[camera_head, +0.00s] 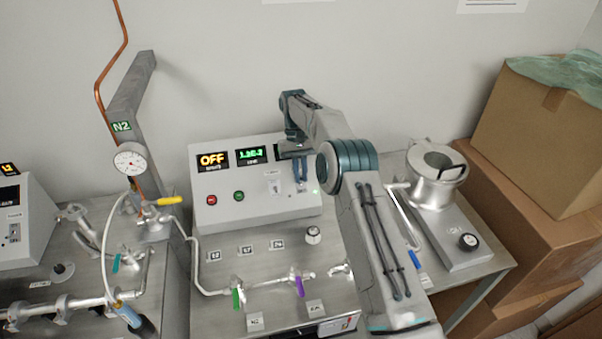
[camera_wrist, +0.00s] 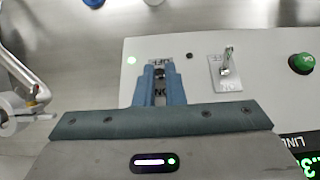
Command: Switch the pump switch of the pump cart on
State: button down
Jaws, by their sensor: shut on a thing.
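The grey control box (camera_head: 240,205) of the cart stands against the wall, with a display (camera_head: 212,159) reading OFF and a green number display (camera_head: 251,154). My gripper (camera_head: 301,183) is at the right end of its sloped face. In the wrist view my blue fingers (camera_wrist: 160,82) are closed around a switch on the panel; its lever is mostly hidden between them.
Red (camera_head: 211,199) and green (camera_head: 238,196) buttons sit left on the box. Valves with green (camera_head: 236,298) and purple (camera_head: 299,286) handles stand in front. A metal pump-like vessel (camera_head: 437,180) and cardboard boxes (camera_head: 545,130) are at right.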

jog(key=shift+w+g, duration=0.2)
jog(key=shift+g, duration=0.2)
dwell(0.7)
jog(key=c, duration=1.5)
grip_release()
jog(key=shift+c, duration=0.2)
